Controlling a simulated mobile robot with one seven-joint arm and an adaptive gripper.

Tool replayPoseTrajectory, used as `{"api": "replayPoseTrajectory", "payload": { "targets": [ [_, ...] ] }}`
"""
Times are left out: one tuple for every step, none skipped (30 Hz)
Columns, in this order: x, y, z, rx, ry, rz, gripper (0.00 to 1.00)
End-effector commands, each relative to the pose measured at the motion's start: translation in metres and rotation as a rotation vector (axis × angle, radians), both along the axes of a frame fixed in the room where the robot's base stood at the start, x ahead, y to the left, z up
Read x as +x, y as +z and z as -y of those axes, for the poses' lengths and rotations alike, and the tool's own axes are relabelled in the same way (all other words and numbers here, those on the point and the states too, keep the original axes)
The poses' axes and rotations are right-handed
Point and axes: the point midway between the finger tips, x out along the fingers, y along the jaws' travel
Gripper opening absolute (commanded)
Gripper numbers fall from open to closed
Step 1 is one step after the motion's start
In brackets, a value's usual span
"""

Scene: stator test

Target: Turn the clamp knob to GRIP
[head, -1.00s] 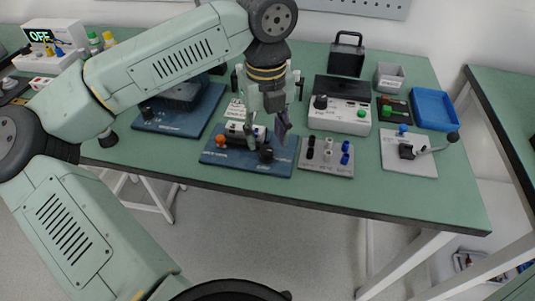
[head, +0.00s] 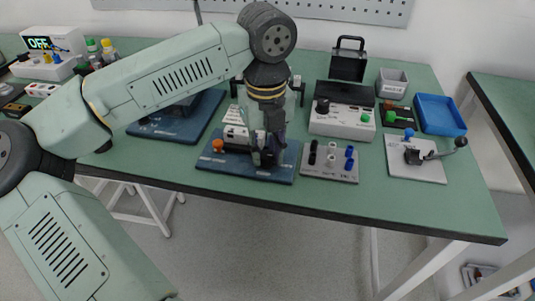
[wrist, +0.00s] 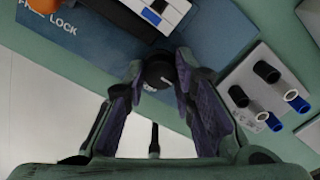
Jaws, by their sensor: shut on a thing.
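The blue fixture base (head: 225,167) sits near the front edge of the green table, with an orange knob (head: 218,145) at its left. The black knob (wrist: 158,70) is at its right front in the wrist view, and I take it to be the clamp knob. My gripper (wrist: 158,78) points down over it, with a dark finger pad on each side of it, shut on it. In the head view my gripper (head: 268,156) hides most of the knob. "LOCK" shows beside the orange knob (wrist: 44,4); no GRIP mark is readable.
A grey plate with black, white and blue posts (head: 329,165) stands close right of the fixture. Behind it is a white box with a green button (head: 341,122). A lever plate (head: 416,170) and blue tray (head: 440,113) lie farther right.

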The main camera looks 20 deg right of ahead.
Motion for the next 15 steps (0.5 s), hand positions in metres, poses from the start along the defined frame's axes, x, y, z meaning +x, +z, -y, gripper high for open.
{"api": "replayPoseTrajectory", "payload": {
  "targets": [
    [0.0,0.0,0.0002,-0.001,0.0,0.0,0.14],
    [0.0,0.0,0.0002,-0.001,0.0,0.0,0.12],
    [0.0,0.0,0.0002,-0.001,0.0,0.0,0.09],
    [0.0,0.0,0.0002,-0.001,0.0,0.0,0.07],
    [0.0,0.0,0.0002,-0.001,0.0,0.0,0.06],
    [0.0,0.0,0.0003,-0.001,0.0,0.0,0.06],
    [-0.0001,-0.0001,0.0003,-0.001,-0.001,0.0,0.06],
    [0.0,-0.0002,0.0003,-0.001,-0.005,0.0,0.06],
    [0.0,-0.0007,0.0003,-0.001,-0.02,0.0,0.06],
    [0.0,-0.0011,0.0004,-0.001,-0.042,0.0,0.06],
    [0.0,-0.0016,0.0004,-0.001,-0.072,0.0,0.06],
    [0.0001,-0.0022,0.0005,-0.001,-0.123,0.0,0.06],
    [0.0002,-0.0023,0.0006,-0.002,-0.169,0.001,0.06],
    [0.0002,-0.0024,0.0006,-0.002,-0.217,0.001,0.06],
    [0.0003,-0.0022,0.0006,-0.002,-0.28,0.001,0.06]
  ]
}}
